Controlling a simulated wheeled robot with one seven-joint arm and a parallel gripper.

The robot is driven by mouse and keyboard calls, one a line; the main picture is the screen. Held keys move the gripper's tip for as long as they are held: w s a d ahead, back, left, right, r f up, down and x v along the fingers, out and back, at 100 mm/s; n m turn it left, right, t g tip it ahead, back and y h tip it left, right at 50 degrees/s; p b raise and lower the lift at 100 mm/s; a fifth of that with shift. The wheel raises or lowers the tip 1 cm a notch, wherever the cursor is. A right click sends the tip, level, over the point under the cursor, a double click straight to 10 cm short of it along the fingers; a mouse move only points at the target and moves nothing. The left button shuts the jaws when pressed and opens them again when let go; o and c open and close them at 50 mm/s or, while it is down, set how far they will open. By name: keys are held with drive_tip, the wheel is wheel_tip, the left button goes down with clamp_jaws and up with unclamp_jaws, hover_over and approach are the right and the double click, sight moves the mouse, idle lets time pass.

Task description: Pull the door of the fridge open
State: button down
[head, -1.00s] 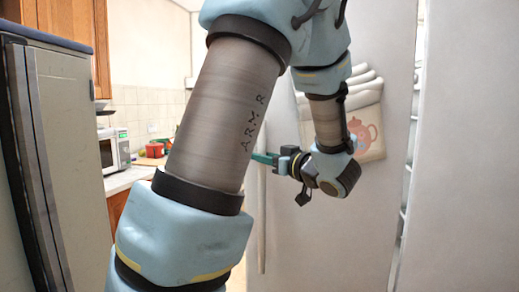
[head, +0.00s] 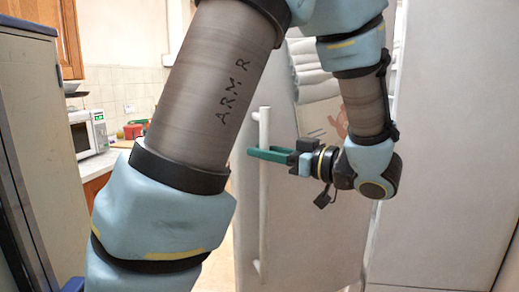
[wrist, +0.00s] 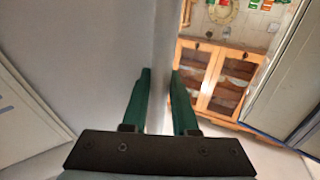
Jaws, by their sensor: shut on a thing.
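My gripper (head: 266,154), with green fingers, is shut on the upper part of this handle, one finger on each side. The wrist view shows the green fingers (wrist: 160,105) with a pale vertical strip between them and a pale flat surface to the left. I cannot tell how far open the door stands.
A pale panel (head: 450,130) stands right of the door. At the left are a grey cabinet with a blue top (head: 28,120) and a counter with a microwave (head: 88,134). The wrist view shows a glazed wooden cupboard (wrist: 222,80) beyond the fingers.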

idle(0.4)
drive_tip(key=c, duration=0.7)
unclamp_jaws()
drive_tip(key=shift+d, duration=0.1)
drive_tip(key=b+v, duration=0.3)
drive_tip(key=v, duration=0.7)
drive_tip(key=shift+s+d+b, duration=0.25)
drive_tip(key=shift+s+b, duration=0.05)
drive_tip(key=shift+s, duration=0.05)
